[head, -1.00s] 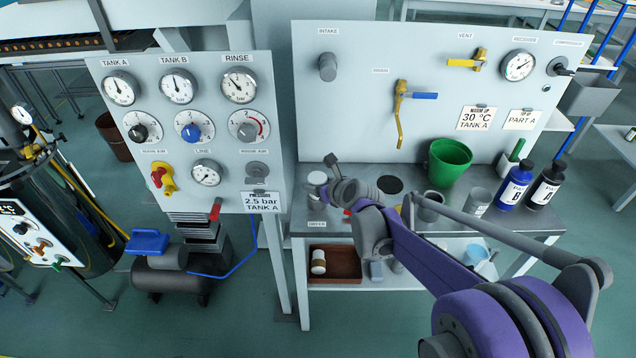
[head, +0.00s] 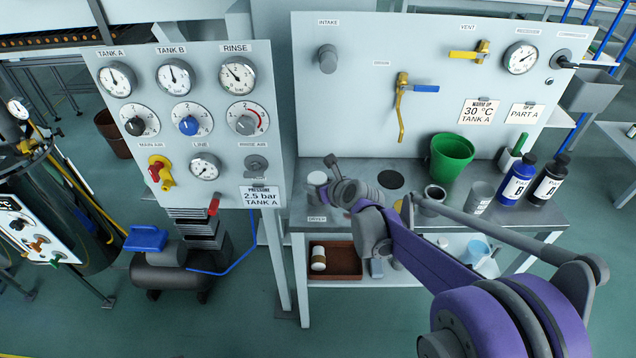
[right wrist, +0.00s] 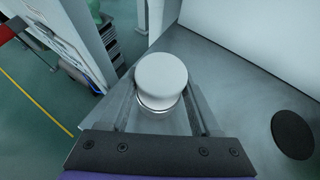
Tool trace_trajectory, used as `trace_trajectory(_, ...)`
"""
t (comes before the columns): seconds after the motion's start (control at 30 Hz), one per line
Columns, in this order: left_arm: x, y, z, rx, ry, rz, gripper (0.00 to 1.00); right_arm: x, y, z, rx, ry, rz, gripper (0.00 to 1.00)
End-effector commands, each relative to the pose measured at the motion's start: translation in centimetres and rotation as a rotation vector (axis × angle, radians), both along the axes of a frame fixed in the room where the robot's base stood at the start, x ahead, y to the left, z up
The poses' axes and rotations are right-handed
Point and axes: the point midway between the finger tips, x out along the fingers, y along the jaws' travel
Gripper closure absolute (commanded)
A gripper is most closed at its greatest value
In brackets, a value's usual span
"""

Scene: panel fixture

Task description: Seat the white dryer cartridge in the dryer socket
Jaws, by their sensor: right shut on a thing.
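The white dryer cartridge (head: 317,178) shows as a pale round top over the left end of the bench, above the DRYER label. In the right wrist view the cartridge (right wrist: 161,78) stands between the two fingers, with a metallic ring under it. My right gripper (head: 326,188) is shut on it; the gripper (right wrist: 160,110) also shows in the right wrist view. The dryer socket is hidden beneath the cartridge and gripper, and I cannot tell whether the ring is its rim. My left gripper is not in view.
A flat dark disc (head: 390,179) lies right of the gripper on the bench. A green bucket (head: 452,157) and two bottles stand farther right. A brown tray (head: 345,262) on the lower shelf holds another white cylinder (head: 318,258). The gauge panel (head: 120,150) stands left.

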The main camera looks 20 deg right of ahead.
Motion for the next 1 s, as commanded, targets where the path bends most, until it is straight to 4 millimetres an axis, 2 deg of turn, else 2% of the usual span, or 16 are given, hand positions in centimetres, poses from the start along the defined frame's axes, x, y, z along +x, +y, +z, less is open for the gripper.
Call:
trace_trajectory(0.03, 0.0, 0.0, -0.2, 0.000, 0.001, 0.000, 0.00, 0.0, 0.0, -0.2, 0.000, 0.001, 0.000, 1.00)
trace_trajectory(0.07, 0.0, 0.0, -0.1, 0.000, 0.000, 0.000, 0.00, 0.0, 0.0, -0.2, 0.000, 0.001, 0.000, 0.33)
trace_trajectory(0.23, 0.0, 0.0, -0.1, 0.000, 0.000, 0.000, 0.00, 0.0, 0.0, -0.1, 0.000, 0.000, 0.000, 0.02)
trace_trajectory(0.63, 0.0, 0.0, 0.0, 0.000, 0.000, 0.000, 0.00, -0.6, -0.2, 0.3, 0.000, 0.001, 0.000, 0.02)
trace_trajectory(1.0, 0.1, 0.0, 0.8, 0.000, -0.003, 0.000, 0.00, -6.2, -1.6, 4.0, 0.000, 0.000, -0.001, 0.02)
